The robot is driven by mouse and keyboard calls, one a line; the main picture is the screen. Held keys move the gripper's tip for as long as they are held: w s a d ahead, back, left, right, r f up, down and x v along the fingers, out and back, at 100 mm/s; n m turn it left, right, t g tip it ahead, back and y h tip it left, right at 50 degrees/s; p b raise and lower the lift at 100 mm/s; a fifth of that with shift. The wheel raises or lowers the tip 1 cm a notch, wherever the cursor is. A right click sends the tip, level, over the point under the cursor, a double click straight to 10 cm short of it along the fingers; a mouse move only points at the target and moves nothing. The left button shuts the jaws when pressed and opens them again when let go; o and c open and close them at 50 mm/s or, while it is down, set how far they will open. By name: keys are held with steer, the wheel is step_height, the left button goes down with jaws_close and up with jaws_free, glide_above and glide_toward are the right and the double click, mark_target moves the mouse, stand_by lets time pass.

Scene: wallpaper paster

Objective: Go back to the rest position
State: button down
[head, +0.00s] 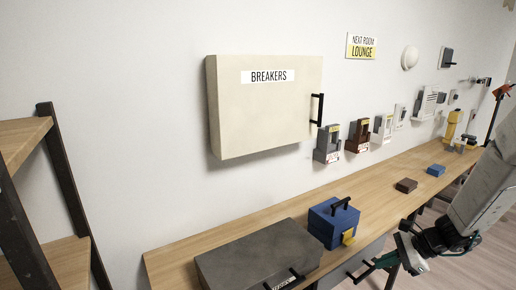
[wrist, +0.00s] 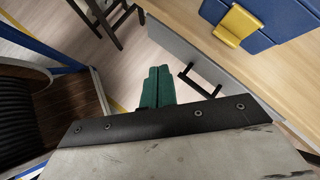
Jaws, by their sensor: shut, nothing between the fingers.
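My gripper (wrist: 158,75) shows in the wrist view as two green fingers side by side, shut with nothing between them. It hangs over the floor beside the grey drawer front (wrist: 178,50) of the workbench, apart from the black drawer handle (wrist: 198,82). In the head view my arm (head: 480,195) reaches down at the lower right, in front of the bench edge.
The wooden workbench (head: 375,190) carries a dark grey case (head: 245,255), a blue box (head: 325,225) with a yellow latch, and small brown (head: 406,185) and blue (head: 436,170) blocks. A breaker cabinet (head: 265,115) hangs above. A wooden shelf (head: 25,135) stands left. A dark spool (wrist: 25,105) is near my wrist.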

steer(key=s+a+r+n+g+h, duration=0.1)
steer(key=s+a+r+n+h, duration=0.3)
steer(key=s+r+n, duration=0.5)
steer(key=s+a+r+n+g+h, duration=0.1)
steer(key=s+a+r+n+h, duration=0.3)
steer(key=s+r+n, duration=0.6)
steer(key=shift+s+a+r, duration=0.9)
steer(key=shift+s+r, duration=1.65)
steer(key=shift+s, duration=2.05)
